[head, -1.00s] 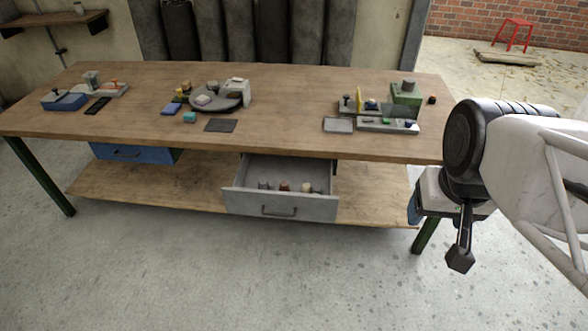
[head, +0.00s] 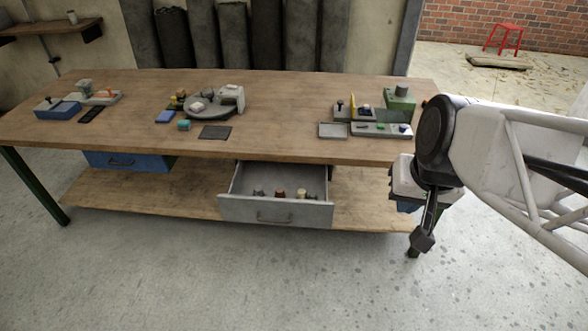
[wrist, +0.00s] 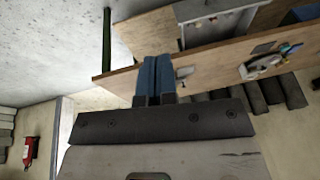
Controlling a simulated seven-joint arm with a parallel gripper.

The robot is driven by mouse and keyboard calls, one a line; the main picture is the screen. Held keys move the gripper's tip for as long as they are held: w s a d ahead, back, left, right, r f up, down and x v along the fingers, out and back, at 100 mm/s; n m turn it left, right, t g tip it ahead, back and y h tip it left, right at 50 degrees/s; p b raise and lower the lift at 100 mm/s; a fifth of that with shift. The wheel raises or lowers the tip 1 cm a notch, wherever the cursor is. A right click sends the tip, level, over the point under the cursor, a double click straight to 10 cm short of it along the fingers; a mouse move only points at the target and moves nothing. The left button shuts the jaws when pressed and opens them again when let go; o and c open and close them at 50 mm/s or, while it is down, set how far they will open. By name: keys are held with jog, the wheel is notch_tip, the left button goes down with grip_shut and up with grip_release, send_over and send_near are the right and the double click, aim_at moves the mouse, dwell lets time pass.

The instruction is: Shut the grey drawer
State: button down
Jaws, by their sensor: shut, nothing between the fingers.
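The grey drawer (head: 275,212) stands pulled out under the front of the workbench, with several small items inside it. Its front and handle face the room in the head view. It also shows, tilted, at the top of the wrist view (wrist: 215,25). My gripper (head: 405,207) is to the right of the drawer in the head view, apart from it, near the bench's right end. In the wrist view my gripper's two blue fingers (wrist: 155,65) are together and hold nothing. My arm partly hides the fingers in the head view.
The wooden workbench (head: 290,140) carries several small items and trays. A blue drawer (head: 128,161) is under its left part, and a lower wooden shelf (head: 130,200) runs below. The concrete floor in front is clear. A red stool (head: 503,38) stands far back right.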

jog(key=w+a+f+m+t+y, duration=0.15)
jog(key=w+a+f+m, duration=0.3)
jog(key=w+a, duration=0.6)
jog(key=w+a+f+m+t+y, duration=0.1)
jog(key=w+a+f+m+t, duration=0.2)
jog(key=w+a+f, duration=0.55)
jog(key=w+a+f+m+g+h, duration=0.1)
jog(key=a+f+m+h, duration=0.3)
jog(key=f, duration=0.6)
jog(key=w+a+f+m+g+h, duration=0.1)
jog(key=w+a+f+m+h, duration=0.2)
jog(key=f, duration=0.7)
jog(key=shift+a+f+m+h, duration=0.2)
jog(key=shift+a+m+h, duration=0.45)
jog(key=shift+a+m, duration=0.2)
jog(key=shift+w+d+f, duration=0.1)
